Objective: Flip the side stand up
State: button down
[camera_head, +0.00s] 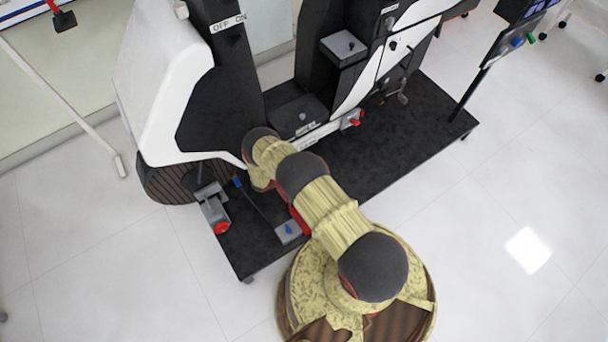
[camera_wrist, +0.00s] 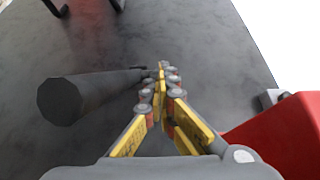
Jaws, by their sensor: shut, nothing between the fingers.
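In the wrist view a dark grey round bar (camera_wrist: 85,95), which looks like the side stand, extends from the left toward my gripper (camera_wrist: 162,70). Its blunt end faces the camera and its far end reaches close beside the fingertips. I cannot tell whether they touch. My gripper is shut, with its fingertips together and nothing seen between them. In the head view the gripper is hidden by my arm. A thin dark rod with a blue tip (camera_head: 238,182) shows left of my arm there; I cannot tell if it is the same bar.
The rig stands on a black platform (camera_head: 400,135). A grey block with a red knob (camera_head: 221,226) is at its left end, and a small box with a blue mark (camera_head: 288,231) is near its front edge. A red part (camera_wrist: 280,135) is close right of my gripper. Open floor lies right.

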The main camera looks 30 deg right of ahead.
jog(key=shift+s+d+r+h, duration=0.1)
jog(key=shift+d+r+h, duration=0.75)
jog(key=shift+h, duration=0.35)
jog(key=shift+s+d+r+h, duration=0.1)
jog(key=shift+d+r+h, duration=0.75)
jog(key=shift+h, duration=0.35)
jog(key=r+h, duration=0.1)
jog(key=d+r+h, duration=0.1)
jog(key=shift+w+d+r+h, duration=0.1)
jog(key=shift+d+r+h, duration=0.1)
jog(key=shift+h, duration=0.2)
jog(key=shift+r+h, duration=0.4)
jog(key=shift+r, duration=0.05)
jog(key=shift+w+r, duration=0.1)
notch_tip(320, 180, up, 10)
jog(key=shift+w+d, duration=0.15)
jog(key=shift+d, duration=0.1)
dwell(0.9)
